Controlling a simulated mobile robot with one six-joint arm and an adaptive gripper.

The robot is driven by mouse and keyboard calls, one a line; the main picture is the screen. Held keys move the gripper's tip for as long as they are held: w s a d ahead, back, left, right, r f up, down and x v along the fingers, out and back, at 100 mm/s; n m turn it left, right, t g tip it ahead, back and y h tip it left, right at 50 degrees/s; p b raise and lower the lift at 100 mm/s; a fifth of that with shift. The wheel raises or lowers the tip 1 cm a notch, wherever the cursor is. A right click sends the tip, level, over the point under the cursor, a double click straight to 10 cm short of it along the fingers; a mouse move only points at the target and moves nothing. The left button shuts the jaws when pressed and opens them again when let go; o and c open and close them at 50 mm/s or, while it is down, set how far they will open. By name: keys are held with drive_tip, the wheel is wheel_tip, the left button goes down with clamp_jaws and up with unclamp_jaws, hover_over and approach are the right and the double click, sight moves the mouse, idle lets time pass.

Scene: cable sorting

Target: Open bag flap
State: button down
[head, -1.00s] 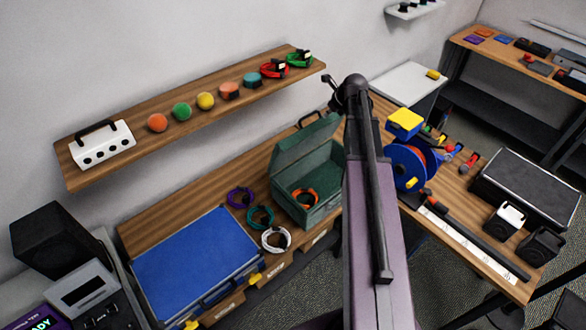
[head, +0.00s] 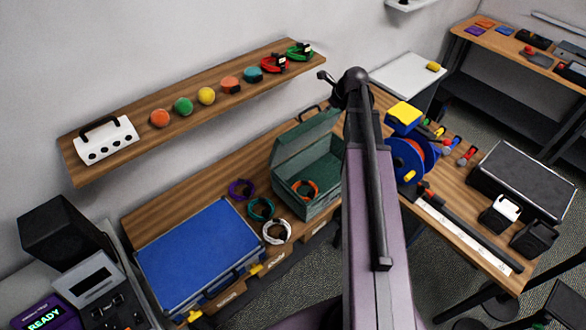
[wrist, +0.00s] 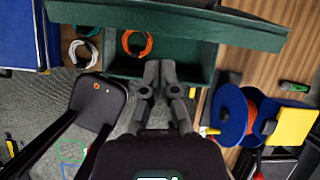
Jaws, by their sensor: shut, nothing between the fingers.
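The green bag (head: 320,200) stands open on the wooden bench, and its flap (head: 305,135) is raised toward the wall side. An orange cable coil (head: 298,188) lies inside it. In the wrist view the flap (wrist: 170,20) crosses the top as a wide green band, with the bag's dark interior (wrist: 190,68) below it. My gripper (wrist: 160,66) is shut and empty, pointing at the bag's opening; its fingertips overlap the opening in the picture. I cannot tell whether they touch the bag. In the head view my arm hides the gripper and the bag's right side.
Purple, teal and white cable coils (head: 277,232) lie left of the bag, beside a blue case (head: 198,255). A blue reel (head: 408,160) and a yellow block (head: 403,115) stand to the right. A shelf (head: 190,110) with coloured items hangs above the bench.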

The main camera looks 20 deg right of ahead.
drive_tip(key=s+a+f+n+g+b, duration=0.1)
drive_tip(key=s+a+f+n+b, duration=0.3)
drive_tip(key=a+f+n+b, duration=0.2)
drive_tip(key=s+a+f+n+g+b, duration=0.2)
drive_tip(key=s+a+f+n+b, duration=0.2)
drive_tip(key=a+f+n+b, duration=0.2)
drive_tip(key=shift+s+a+f+n+h, duration=0.35)
drive_tip(key=shift+a+f+n, duration=1.05)
drive_tip(key=shift+a+n, duration=0.85)
drive_tip(key=shift+d+n, duration=0.25)
drive_tip(key=shift+d, duration=0.05)
drive_tip(key=s+a+f+n+g+h+b, duration=0.1)
drive_tip(key=s+a+f+n+g+b, duration=0.1)
drive_tip(key=s+a+f+n+b, duration=0.6)
wheel_tip(320, 180, down, 2)
drive_tip(key=n+b, duration=0.2)
drive_tip(key=n, duration=0.2)
drive_tip(key=shift+s+a+f+n, duration=0.15)
drive_tip(key=shift+s+n, duration=0.25)
